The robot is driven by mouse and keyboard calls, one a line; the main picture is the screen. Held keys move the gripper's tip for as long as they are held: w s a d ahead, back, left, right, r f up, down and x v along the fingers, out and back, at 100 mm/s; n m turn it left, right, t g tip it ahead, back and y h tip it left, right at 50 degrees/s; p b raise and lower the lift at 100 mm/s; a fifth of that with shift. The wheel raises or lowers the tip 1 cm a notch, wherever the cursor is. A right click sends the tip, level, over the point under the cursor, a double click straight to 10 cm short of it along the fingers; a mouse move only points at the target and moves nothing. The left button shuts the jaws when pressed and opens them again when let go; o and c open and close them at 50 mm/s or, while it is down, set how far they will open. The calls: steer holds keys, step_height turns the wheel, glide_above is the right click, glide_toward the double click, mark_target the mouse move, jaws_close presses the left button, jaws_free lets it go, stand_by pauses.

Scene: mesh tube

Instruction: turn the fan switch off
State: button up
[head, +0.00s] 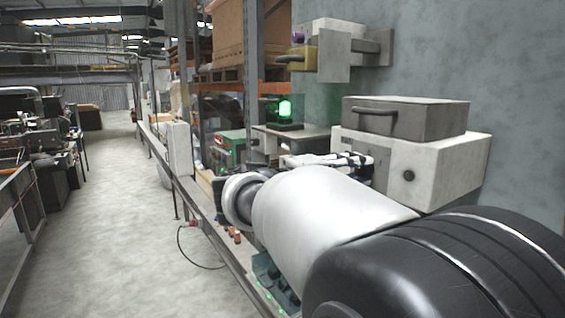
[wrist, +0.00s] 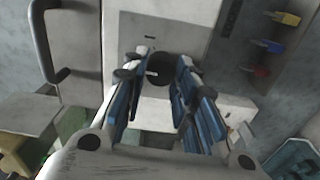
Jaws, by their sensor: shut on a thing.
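In the wrist view, a dark round knob (wrist: 159,67) sits on a pale box face (wrist: 165,30), between my fingertips. I cannot tell for sure that it is the fan switch. My gripper (wrist: 160,76), with blue-sided fingers, is shut on this knob. In the head view, my gripper (head: 364,160) is at the front of the white box (head: 455,165), with my white arm behind it. The head view does not show the gripped knob clearly. A small dark round spot (head: 408,175) shows on the box, to the right of the fingers.
A grey case (head: 405,118) with a dark handle (head: 375,111) sits on the white box. The wrist view shows yellow (wrist: 287,18), blue (wrist: 273,46) and red (wrist: 261,71) parts at right. A lit green lamp (head: 285,108) stands behind. The aisle floor (head: 110,220) at left is open.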

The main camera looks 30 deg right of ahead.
steer(key=shift+o, duration=0.2)
steer(key=shift+n, duration=0.5)
steer(key=shift+c, duration=0.2)
steer(key=o, duration=1.1)
steer(key=a, duration=0.8)
steer(key=s+a, duration=0.1)
steer(key=a, duration=0.3)
